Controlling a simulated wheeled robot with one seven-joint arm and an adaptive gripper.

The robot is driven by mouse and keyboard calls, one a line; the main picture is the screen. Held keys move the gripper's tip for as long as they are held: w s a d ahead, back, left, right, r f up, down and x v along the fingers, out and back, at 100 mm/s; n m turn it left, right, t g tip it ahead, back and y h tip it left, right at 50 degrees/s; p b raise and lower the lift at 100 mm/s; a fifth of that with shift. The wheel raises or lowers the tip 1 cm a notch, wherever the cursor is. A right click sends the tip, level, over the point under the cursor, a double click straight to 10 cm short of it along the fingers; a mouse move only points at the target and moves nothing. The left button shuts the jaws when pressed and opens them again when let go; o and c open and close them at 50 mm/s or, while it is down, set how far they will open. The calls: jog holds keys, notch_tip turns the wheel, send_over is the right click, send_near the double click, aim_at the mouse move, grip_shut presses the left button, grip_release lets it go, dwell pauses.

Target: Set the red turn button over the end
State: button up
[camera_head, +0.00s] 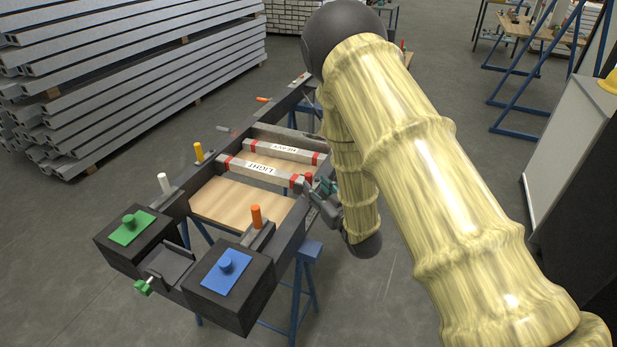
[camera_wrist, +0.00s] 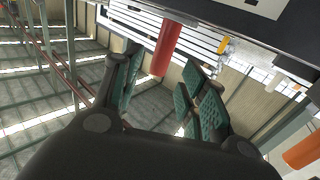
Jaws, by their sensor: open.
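The red turn button (camera_wrist: 167,48) shows in the wrist view as an upright red peg between my open fingers, towards their tips; I see no finger touching it. In the head view its red top (camera_head: 308,178) shows at the frame's right rail, beside the right end of the bar marked LIGHT (camera_head: 262,170). My gripper (camera_wrist: 163,88) is open and empty; in the head view it (camera_head: 326,200) is at the outer side of that rail, partly hidden by my arm. The foot of the red button is hard to make out in the head view.
A second bar, marked HEAVY (camera_head: 280,150), lies behind the first. An orange peg (camera_head: 256,216), a yellow peg (camera_head: 198,151) and a white peg (camera_head: 164,183) stand on the frame. Green (camera_head: 131,228) and blue (camera_head: 226,272) plates with knobs top the front blocks.

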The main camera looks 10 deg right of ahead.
aim_at(311, 181)
jog(key=shift+p+x, duration=0.45)
jog(key=shift+x, duration=2.4)
grip_shut()
